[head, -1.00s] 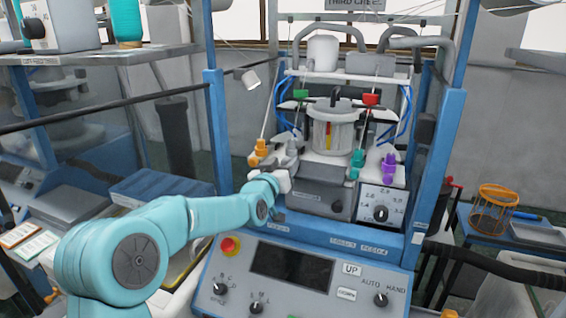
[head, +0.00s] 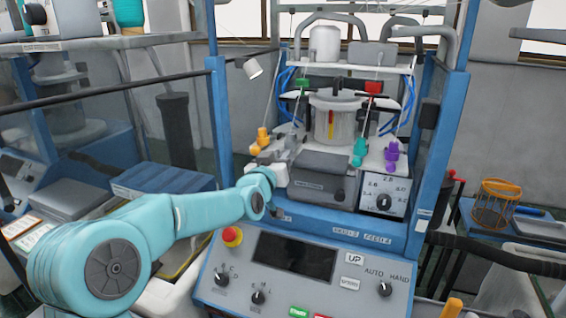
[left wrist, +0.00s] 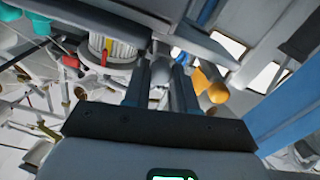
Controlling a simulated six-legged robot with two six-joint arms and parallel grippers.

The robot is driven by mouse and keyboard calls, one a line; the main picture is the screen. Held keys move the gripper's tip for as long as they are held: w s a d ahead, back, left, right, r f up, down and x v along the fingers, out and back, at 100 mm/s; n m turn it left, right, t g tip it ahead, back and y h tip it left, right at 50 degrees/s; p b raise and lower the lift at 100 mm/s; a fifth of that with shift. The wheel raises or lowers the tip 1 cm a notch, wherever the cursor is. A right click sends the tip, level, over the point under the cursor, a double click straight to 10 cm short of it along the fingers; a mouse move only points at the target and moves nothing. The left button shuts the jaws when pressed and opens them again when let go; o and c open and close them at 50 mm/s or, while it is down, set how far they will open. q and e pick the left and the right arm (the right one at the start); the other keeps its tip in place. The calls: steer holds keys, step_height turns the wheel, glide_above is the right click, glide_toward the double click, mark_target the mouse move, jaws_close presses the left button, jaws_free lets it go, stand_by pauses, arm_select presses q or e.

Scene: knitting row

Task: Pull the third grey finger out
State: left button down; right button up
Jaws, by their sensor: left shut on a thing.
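The knitting machine's head shows a row of coloured fingers in the head view: an orange finger (head: 262,139) at left, a grey finger (head: 291,143) beside it, then a teal finger (head: 358,152) and a purple finger (head: 391,154). My left gripper (head: 281,156) is at the grey finger, just right of the orange one. Its jaws are shut on a grey piece, which I take to be the grey finger; the grip is mostly hidden. In the left wrist view the two jaws (left wrist: 162,72) stand close together, with the orange finger (left wrist: 209,82) just to their right. My right gripper is not in view.
A dark grey block (head: 322,163) and a dial plate (head: 384,194) sit close right of my gripper. Blue posts (head: 219,120) flank the machine. The control panel (head: 300,275) lies below. A wire basket (head: 497,200) stands at far right.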

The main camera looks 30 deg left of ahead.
arm_select(q)
steer(key=shift+f, duration=0.15)
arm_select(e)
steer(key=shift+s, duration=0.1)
arm_select(q)
steer(key=c, duration=0.9)
jaws_free()
steer(key=shift+s, duration=0.1)
steer(key=b+v, duration=0.5)
steer(key=v, duration=1.1)
steer(key=shift+s, duration=0.25)
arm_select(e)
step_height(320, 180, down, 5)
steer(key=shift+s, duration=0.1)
